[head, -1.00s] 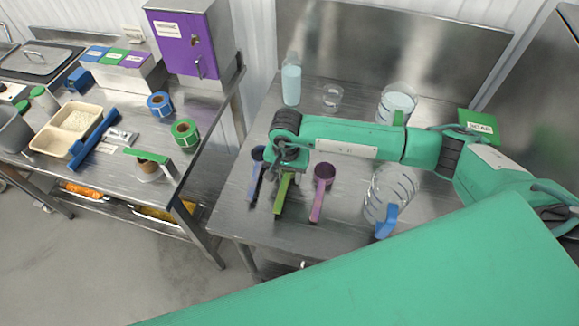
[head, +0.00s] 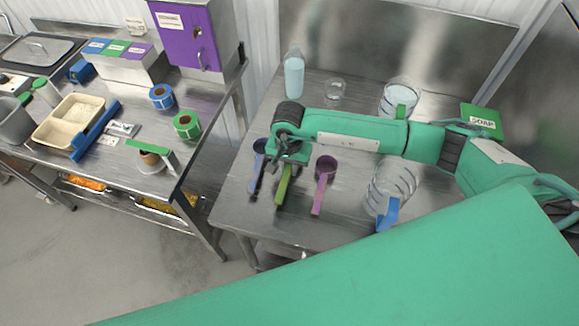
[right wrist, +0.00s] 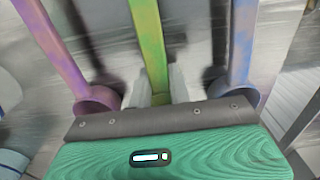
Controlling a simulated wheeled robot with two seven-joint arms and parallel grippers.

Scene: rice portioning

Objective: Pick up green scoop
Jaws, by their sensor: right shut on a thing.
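The green scoop (head: 283,188) is at the left front of the right-hand steel table, between a blue scoop and a purple scoop. My right gripper (head: 286,160) is over its far end, and the bowl is hidden beneath the gripper. In the right wrist view, the green handle (right wrist: 148,45) runs down between the two pale fingers of my right gripper (right wrist: 157,88), which are shut on it. Whether the scoop is clear of the table is hard to tell. My left gripper is out of view.
The blue scoop (head: 258,172) and purple scoop (head: 323,185) lie close on either side. Clear containers, one with a blue handle (head: 388,214), stand to the right. A bottle (head: 293,75) and small glass (head: 335,91) stand behind. Another table (head: 120,170) is at left.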

